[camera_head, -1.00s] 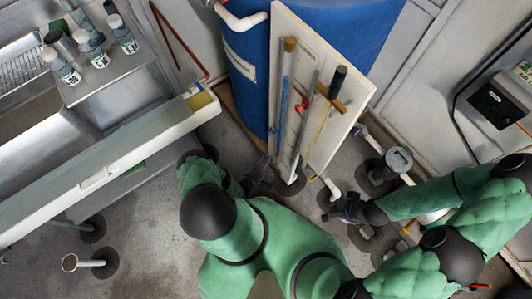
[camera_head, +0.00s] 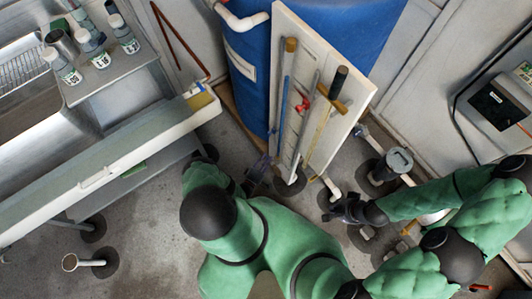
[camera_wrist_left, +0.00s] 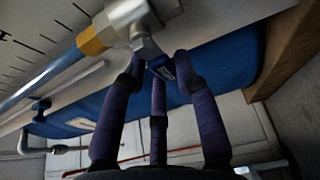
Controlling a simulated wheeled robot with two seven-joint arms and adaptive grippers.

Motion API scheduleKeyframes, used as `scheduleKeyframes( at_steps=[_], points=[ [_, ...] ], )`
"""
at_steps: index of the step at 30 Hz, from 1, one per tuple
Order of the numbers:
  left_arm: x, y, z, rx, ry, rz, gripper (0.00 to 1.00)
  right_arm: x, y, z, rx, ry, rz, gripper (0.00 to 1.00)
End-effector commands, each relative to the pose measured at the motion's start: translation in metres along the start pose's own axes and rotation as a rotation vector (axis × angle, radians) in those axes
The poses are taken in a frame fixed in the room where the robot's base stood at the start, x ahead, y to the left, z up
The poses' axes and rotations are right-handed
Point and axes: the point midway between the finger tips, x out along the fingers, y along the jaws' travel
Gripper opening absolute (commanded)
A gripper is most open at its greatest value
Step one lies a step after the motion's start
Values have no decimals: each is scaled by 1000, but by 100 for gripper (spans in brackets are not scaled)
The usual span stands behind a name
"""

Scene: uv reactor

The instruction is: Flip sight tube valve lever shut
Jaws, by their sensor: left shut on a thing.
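The sight tube (camera_head: 284,105) is a blue-filled tube on a white board in the head view. In the left wrist view, its lower end (camera_wrist_left: 38,85) meets a brass-coloured nut (camera_wrist_left: 92,41) and a silver valve (camera_wrist_left: 126,22). A blue valve lever (camera_wrist_left: 162,68) sits below the valve's nut, between my left gripper's fingertips (camera_wrist_left: 160,72). The fingers are shut on it and partly hide it. In the head view, my left gripper (camera_head: 259,167) is at the board's lower left edge. My right gripper (camera_head: 343,207) is low, right of the board, its fingers too small to read.
The white board (camera_head: 345,110) stands before a blue tank (camera_head: 345,35). A red valve handle (camera_head: 303,103) and a dark-handled rod (camera_head: 339,82) are on the board. A pipe with a round grey cap (camera_head: 398,160) rises at right. A sink bench (camera_head: 110,165) is at left.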

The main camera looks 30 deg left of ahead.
Motion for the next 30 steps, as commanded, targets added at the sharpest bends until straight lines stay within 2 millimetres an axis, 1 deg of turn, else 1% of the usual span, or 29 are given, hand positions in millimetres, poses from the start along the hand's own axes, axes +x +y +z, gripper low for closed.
scheduleKeyframes(
  at_steps=[4, 5, 6, 7, 8, 20, 23, 30],
  points=[
    [0, 1, 1, 3, -3, 2, 0, 0, 0, 0, 0, 0, 0, 0],
    [0, 1, 1, 3, -3, 2, 33, 0, 0, 0, 0, 0, 0, 0],
    [0, 1, 1, 3, -3, 2, 44, 0, 0, 0, 0, 0, 0, 0],
    [0, 1, 1, 2, -3, 2, 52, 0, 0, 0, 0, 0, 0, 0],
    [0, 0, 1, 2, -3, 2, 54, 0, 0, 0, 0, 0, 0, 0],
    [-3, 0, 1, -1, -1, -1, 54, 0, 0, 0, 0, 0, 0, 0],
    [-11, -1, 0, -2, 1, -2, 54, 0, 0, 0, 0, 0, 0, 0],
    [-44, -1, -1, 0, 3, -2, 54, 0, 0, 0, 0, 0, 0, 0]
  ],
)
